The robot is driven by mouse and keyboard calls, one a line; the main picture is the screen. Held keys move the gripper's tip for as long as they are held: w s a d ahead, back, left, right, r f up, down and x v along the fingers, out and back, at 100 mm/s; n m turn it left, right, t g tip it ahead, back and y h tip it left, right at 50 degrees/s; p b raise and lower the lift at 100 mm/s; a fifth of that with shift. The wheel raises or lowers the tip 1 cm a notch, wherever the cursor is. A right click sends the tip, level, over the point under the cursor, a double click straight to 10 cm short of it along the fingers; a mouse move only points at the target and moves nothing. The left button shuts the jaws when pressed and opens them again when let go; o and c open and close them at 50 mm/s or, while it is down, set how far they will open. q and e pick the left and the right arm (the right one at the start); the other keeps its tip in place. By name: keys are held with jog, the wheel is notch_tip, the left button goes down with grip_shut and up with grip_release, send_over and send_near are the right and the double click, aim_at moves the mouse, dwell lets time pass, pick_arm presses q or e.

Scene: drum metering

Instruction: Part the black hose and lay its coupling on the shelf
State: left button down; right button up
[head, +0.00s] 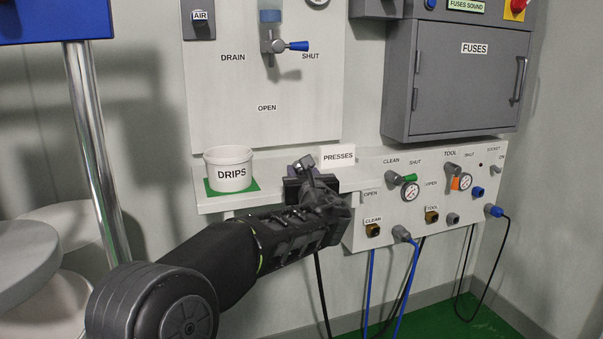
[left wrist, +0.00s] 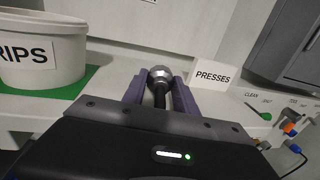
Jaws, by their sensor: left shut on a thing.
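My left gripper (head: 308,168) is shut on the coupling of the black hose, over the right part of the white shelf (head: 215,204). In the left wrist view the grey rounded coupling (left wrist: 160,76) stands up between the purple fingers, with a piece of black hose (left wrist: 159,98) below it. In the head view my gripper hides most of the coupling. A black hose (head: 322,290) hangs down below my left arm. Whether the coupling touches the shelf cannot be told. My right gripper is not in view.
A white DRIPS tub (head: 229,171) stands on a green mat (head: 212,190) at the shelf's left. A PRESSES sign (head: 338,157) stands just right of my gripper. The panel at right has a CLEAN socket (head: 373,230), a TOOL socket (head: 432,217) and a blue hose (head: 410,280).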

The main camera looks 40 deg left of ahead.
pick_arm(q)
jog(key=shift+f+b, duration=0.3)
jog(key=shift+f, duration=0.05)
jog(key=c, duration=0.9)
grip_release()
jog(key=shift+f, duration=0.1)
jog(key=shift+d, duration=0.1)
jog(key=p+v, duration=0.1)
jog(key=v, duration=0.6)
jog(key=shift+s+d+p, duration=0.2)
jog(key=shift+s+p, duration=0.05)
jog(key=shift+p, duration=0.15)
